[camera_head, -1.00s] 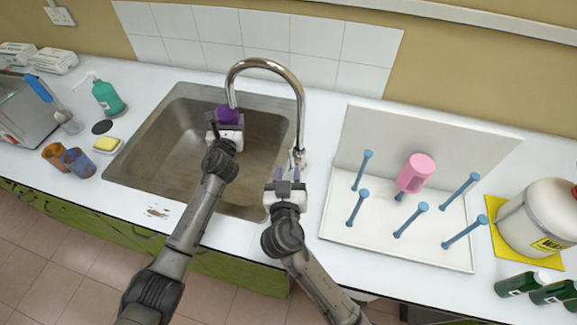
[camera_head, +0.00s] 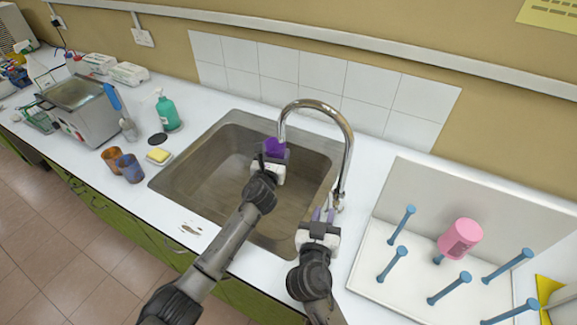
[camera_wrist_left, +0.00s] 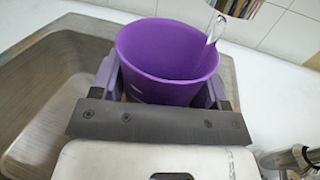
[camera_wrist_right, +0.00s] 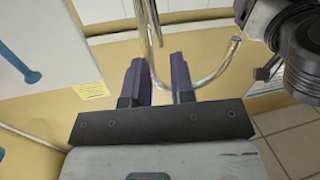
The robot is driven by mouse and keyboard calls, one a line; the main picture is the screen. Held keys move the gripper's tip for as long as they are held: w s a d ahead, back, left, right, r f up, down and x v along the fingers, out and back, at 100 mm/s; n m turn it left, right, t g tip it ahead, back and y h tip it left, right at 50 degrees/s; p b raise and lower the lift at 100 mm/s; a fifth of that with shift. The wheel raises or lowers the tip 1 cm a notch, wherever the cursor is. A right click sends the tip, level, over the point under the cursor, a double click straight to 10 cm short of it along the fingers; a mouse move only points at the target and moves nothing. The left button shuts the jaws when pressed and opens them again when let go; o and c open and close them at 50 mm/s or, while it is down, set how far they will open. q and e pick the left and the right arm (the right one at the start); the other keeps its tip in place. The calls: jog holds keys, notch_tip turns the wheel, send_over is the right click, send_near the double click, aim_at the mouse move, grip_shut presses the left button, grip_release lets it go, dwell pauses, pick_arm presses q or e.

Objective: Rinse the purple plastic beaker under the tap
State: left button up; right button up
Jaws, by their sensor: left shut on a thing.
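The purple beaker (camera_head: 275,147) is held upright over the sink, close below the tap's spout. My left gripper (camera_head: 271,160) is shut on it. In the left wrist view, the beaker (camera_wrist_left: 165,60) sits between the fingers with its mouth facing up. A shiny pale shape crosses its rim there; I cannot tell whether it is spout or water. The chrome tap (camera_head: 347,150) arches over the sink's right side. My right gripper (camera_head: 322,216) is beside the tap's base. In the right wrist view, its fingers (camera_wrist_right: 158,80) are apart, with the tap's pipe (camera_wrist_right: 148,35) behind them.
The steel sink (camera_head: 170,180) is otherwise empty.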

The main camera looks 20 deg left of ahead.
jog(key=w+a+r+y, duration=0.1)
jog(key=w+a+r, duration=0.1)
jog(key=a+r, duration=0.1)
jog(key=w+a+r+y, duration=0.1)
jog(key=w+a+r, duration=0.1)
jog(key=a, duration=0.1)
jog(key=w+a+r+g, duration=0.1)
jog(key=w+a+r, duration=0.1)
jog(key=a+r, duration=0.1)
jog(key=shift+w+a+r+y, duration=0.1)
jog(key=shift+a+r+y, duration=0.05)
jog(key=shift+r+y, duration=0.2)
grip_shut()
jog(key=w+a+r+g+y, duration=0.1)
jog(key=a+r+g, duration=0.3)
jog(key=a+r, duration=0.5)
jog(key=m+g+h, duration=0.3)
jog(key=g+h, duration=0.5)
jog(key=h, duration=0.2)
send_near(331, 202)
jog(key=shift+y, duration=0.25)
jog(key=shift+w+d+f, duration=0.3)
jog(key=shift+w+f, duration=0.25)
jog(key=shift+f, duration=0.05)
jog(key=shift+w+d+f, duration=0.3)
jog(key=shift+w+f, duration=0.3)
jog(key=shift+w+d+f, duration=0.3)
jog(key=shift+w+f, duration=0.25)
jog(key=shift+f, duration=0.05)
